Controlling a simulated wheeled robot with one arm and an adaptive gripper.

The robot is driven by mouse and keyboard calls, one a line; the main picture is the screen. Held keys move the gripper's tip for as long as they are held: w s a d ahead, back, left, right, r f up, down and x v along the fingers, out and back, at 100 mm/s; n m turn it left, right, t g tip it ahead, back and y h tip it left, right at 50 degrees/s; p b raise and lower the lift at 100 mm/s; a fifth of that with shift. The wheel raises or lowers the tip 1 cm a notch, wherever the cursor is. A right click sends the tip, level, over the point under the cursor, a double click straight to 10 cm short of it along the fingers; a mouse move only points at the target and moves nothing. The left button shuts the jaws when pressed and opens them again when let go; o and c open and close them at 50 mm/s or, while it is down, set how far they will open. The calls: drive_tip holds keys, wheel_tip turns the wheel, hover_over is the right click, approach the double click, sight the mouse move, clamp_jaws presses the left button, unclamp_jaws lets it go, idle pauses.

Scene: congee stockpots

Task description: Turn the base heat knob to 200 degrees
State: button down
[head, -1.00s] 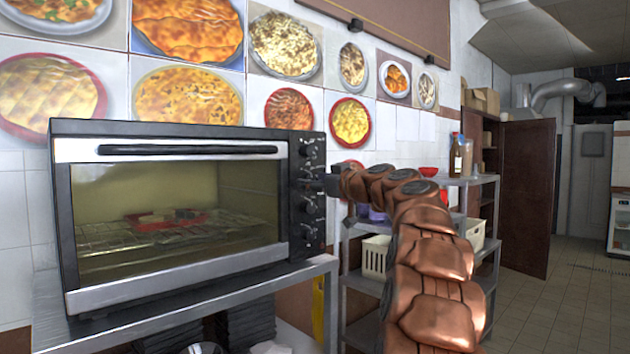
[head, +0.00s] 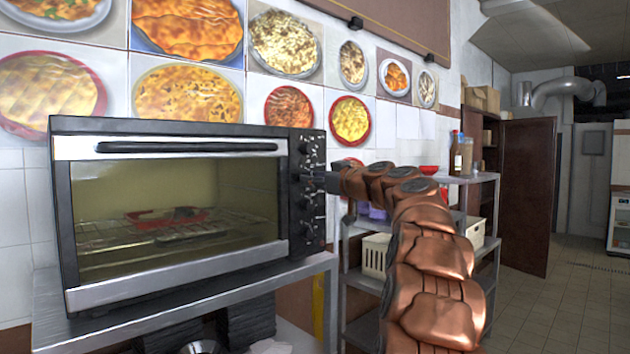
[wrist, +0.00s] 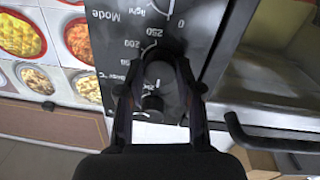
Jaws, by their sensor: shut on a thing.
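The toaster oven's control panel (head: 308,240) has a column of dark knobs. The wrist view shows the panel upside down, with the numbers 250 and 200 beside one dark heat knob (wrist: 160,74). My gripper (wrist: 160,88) is shut on this knob, one finger on each side. Its pointer is too dark to read. A second knob (wrist: 152,104) shows between the fingers, nearer the palm. In the head view my gripper (head: 318,181) reaches the panel from the right, at the upper-middle knobs, and hides part of them.
The oven (head: 165,290) stands on a metal table (head: 50,310), its glass door shut with a red dish (head: 165,218) inside. A metal shelf rack (head: 480,180) with a white basket (head: 375,255) stands to the right. Open floor (head: 560,310) lies further right.

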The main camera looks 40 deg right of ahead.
drive_tip(key=shift+w+f+m+b, duration=0.1)
drive_tip(key=shift+m+b, duration=0.3)
drive_tip(key=shift+b, duration=0.15)
drive_tip(key=m+p, duration=0.1)
drive_tip(key=m, duration=0.3)
drive_tip(key=r+m+p, duration=0.1)
drive_tip(key=m, duration=0.2)
drive_tip(key=shift+a+p, duration=0.1)
drive_tip(key=shift+p, duration=0.2)
drive_tip(key=m+p, duration=0.3)
drive_tip(key=shift+m+g, duration=0.3)
drive_tip(key=m+p, duration=0.6)
drive_tip(key=shift+y, duration=0.4)
drive_tip(key=shift+f+m+p, duration=0.1)
drive_tip(key=shift+m+p, duration=2.5)
drive_tip(key=shift+p, duration=0.2)
drive_tip(key=shift+f, duration=0.1)
